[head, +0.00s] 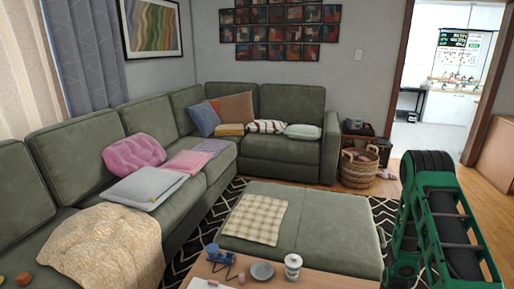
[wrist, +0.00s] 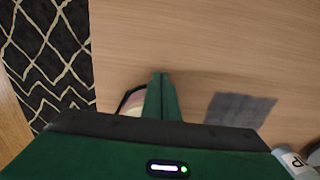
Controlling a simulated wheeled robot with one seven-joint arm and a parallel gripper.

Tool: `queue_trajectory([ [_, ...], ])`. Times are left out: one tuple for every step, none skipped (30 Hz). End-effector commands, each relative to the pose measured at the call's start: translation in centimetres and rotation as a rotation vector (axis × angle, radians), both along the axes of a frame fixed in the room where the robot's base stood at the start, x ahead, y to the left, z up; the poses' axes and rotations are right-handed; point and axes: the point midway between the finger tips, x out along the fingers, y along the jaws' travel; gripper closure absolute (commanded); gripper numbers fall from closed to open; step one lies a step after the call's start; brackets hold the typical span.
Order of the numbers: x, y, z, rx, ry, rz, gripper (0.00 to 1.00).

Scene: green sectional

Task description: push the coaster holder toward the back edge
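In the wrist view, my gripper (wrist: 161,78) points over a wooden tabletop (wrist: 215,45), its two green fingers together with nothing visible between them. A round item with a dark rim and pinkish inside (wrist: 132,101) shows just left of the fingers, partly hidden by them; it may be the coaster holder, but I cannot tell, nor whether they touch. In the head view, a blue item with a dark frame (head: 217,256) stands on the low wooden table (head: 205,270) at the bottom; I cannot tell if it is the holder. My gripper's fingers cannot be made out there.
A grey square patch (wrist: 240,109) lies on the tabletop, and a white lettered container (wrist: 295,160) is at lower right. In the head view, a grey bowl (head: 262,271) and white jar (head: 293,266) share the table. A green ottoman (head: 325,230) is behind it.

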Motion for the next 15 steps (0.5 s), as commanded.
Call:
queue_trajectory([
  [0.3, -0.1, 0.0, -0.001, -0.002, 0.0, 1.0],
  [0.4, -0.2, 0.0, -0.001, -0.002, 0.0, 1.0],
  [0.6, -0.3, 0.0, -0.001, -0.002, 0.0, 1.0],
  [0.8, -0.4, 0.0, -0.001, -0.003, 0.0, 1.0],
  [0.9, -0.4, 0.0, -0.001, -0.003, 0.0, 1.0],
  [1.1, -0.5, 0.0, -0.001, -0.003, 0.0, 1.0],
  [1.2, -0.6, 0.0, -0.001, -0.003, 0.0, 1.0],
  [1.4, -0.6, 0.0, -0.001, -0.002, 0.0, 1.0],
  [1.5, -0.7, 0.0, -0.001, -0.002, 0.0, 1.0],
  [1.7, -0.8, 0.0, -0.001, -0.002, 0.0, 1.0],
  [1.8, -0.8, 0.0, -0.001, -0.002, 0.0, 1.0],
  [2.0, -0.9, 0.0, -0.001, -0.003, 0.0, 1.0],
  [2.2, -1.0, 0.0, -0.001, -0.003, 0.0, 1.0],
  [2.3, -1.1, 0.0, -0.001, -0.003, 0.0, 1.0],
  [2.5, -1.1, 0.0, -0.001, -0.002, 0.0, 1.0],
])
